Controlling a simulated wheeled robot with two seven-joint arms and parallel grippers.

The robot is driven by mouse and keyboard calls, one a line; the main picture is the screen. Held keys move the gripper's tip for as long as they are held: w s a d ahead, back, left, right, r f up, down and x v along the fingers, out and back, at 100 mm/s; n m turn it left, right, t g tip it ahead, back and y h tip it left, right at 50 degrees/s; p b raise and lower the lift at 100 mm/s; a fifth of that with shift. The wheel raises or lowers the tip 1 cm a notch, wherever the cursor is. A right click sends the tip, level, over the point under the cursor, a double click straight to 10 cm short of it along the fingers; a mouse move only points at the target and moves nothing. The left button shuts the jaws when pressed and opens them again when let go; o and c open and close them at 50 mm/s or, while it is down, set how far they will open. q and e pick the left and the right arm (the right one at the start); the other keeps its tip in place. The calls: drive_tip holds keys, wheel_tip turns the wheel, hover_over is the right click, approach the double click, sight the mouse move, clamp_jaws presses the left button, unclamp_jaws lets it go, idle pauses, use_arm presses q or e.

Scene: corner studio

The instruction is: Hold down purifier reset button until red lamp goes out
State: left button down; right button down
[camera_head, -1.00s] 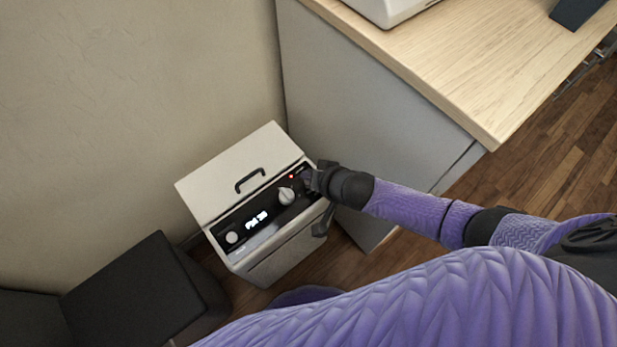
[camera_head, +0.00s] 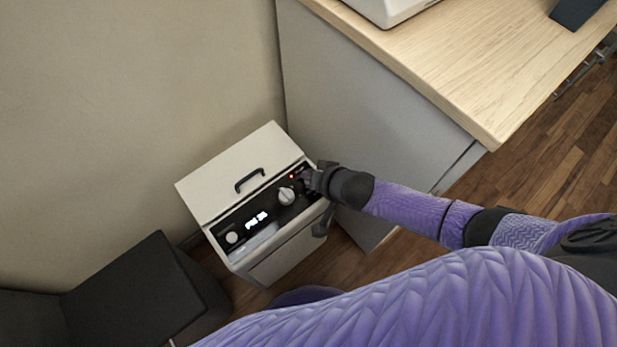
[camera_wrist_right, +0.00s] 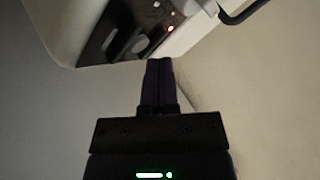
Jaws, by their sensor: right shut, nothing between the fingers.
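The white purifier (camera_head: 243,175) stands on the floor by the wall. Its dark control panel (camera_head: 270,213) has a white dial (camera_head: 286,196), a lit display (camera_head: 257,220) and a round white knob (camera_head: 232,237). The red lamp (camera_head: 291,176) is lit; it also shows lit in the right wrist view (camera_wrist_right: 171,29). My right gripper (camera_head: 306,180) is shut and empty, its fingertips at the panel's right end beside the lamp. The fingers (camera_wrist_right: 160,75) hide that spot, so I cannot see the reset button or tell whether it is pressed. My left gripper is not visible.
A grey cabinet side (camera_head: 370,110) under a wooden desktop (camera_head: 470,60) stands close to the purifier's right. A black padded seat (camera_head: 135,290) is at the lower left. The beige wall (camera_head: 130,90) is behind. A handle (camera_head: 249,180) stands up from the purifier's lid.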

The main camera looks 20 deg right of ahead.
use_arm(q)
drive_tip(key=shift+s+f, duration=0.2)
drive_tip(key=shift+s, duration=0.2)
use_arm(e)
drive_tip(key=shift+f, duration=0.45)
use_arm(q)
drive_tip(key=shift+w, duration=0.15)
use_arm(e)
drive_tip(key=shift+f+b, duration=0.2)
drive_tip(key=shift+b, duration=0.15)
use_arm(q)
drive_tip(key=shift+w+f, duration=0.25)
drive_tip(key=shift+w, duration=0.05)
use_arm(e)
drive_tip(key=shift+f, duration=0.1)
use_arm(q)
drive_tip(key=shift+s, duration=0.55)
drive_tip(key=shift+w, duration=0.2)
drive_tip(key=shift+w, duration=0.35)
